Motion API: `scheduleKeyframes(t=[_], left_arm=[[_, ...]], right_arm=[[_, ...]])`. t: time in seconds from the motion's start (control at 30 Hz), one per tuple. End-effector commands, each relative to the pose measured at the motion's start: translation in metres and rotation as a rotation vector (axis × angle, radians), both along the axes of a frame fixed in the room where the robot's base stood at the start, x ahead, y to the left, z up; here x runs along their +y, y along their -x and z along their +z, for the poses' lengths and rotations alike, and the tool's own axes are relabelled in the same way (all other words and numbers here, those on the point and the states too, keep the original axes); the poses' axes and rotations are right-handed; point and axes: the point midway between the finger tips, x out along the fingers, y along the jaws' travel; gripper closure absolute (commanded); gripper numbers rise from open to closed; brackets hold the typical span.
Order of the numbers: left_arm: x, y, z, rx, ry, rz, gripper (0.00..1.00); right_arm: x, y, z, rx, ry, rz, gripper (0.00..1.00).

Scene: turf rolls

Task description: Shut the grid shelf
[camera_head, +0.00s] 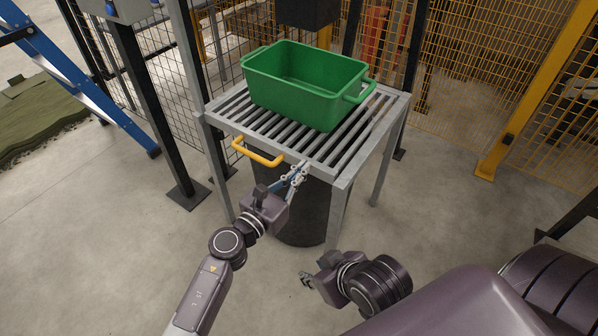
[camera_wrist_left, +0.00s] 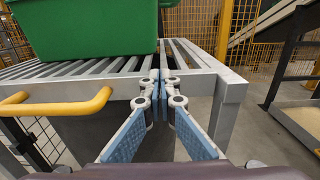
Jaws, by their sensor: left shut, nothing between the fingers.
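The grid shelf (camera_head: 337,150) is a grey slatted metal top on a four-legged frame, and its slats also show in the left wrist view (camera_wrist_left: 110,68). A yellow handle (camera_head: 257,152) sticks out from its front edge; it is at the left in the left wrist view (camera_wrist_left: 52,106). My left gripper (camera_head: 303,168) is shut and empty, with its fingertips at the shelf's front edge, to the right of the handle and apart from it. Whether the tips touch the edge is unclear. My right gripper (camera_head: 307,278) hangs low in front of the frame, clear of the shelf; its finger opening is too small to judge.
A green bin (camera_head: 295,97) stands on the slats and also shows in the left wrist view (camera_wrist_left: 85,25). A dark drum (camera_head: 292,212) is under the shelf. Mesh fencing (camera_head: 470,70) stands behind, and a blue ladder (camera_head: 85,82) at left. The floor in front is clear.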

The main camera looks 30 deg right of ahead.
Motion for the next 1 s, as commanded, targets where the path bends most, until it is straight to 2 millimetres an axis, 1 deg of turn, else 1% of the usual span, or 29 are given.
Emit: scheduleKeyframes(t=[0.03,0.27,0.37,0.43,0.57,0.83,1.0], left_arm=[[-0.002,-0.002,0.005,-0.005,0.005,0.003,1.0],[-0.002,-0.002,0.006,-0.008,0.007,0.005,1.0],[0.002,-0.001,0.007,-0.008,0.008,0.006,1.0],[0.008,0.002,0.006,-0.01,0.006,0.006,1.0],[0.026,0.013,0.004,-0.008,0.002,0.003,1.0],[0.076,0.043,0.002,-0.003,0.002,0.003,1.0],[0.098,0.056,0.001,-0.001,0.003,0.003,1.0]], right_arm=[[0.0,0.0,0.0,0.0,0.0,0.0,0.71],[0.0,0.0,0.0,0.001,0.0,0.0,0.71],[0.0,0.0,0.0,0.002,0.0,0.0,0.71],[0.0,0.0,0.0,0.002,0.0,0.0,0.71],[0.0,0.0,0.0,0.002,0.0,0.0,0.71],[0.0,0.0,0.0,0.002,0.0,0.0,0.71],[0.0,0.0,0.0,0.002,0.0,0.0,0.71]])
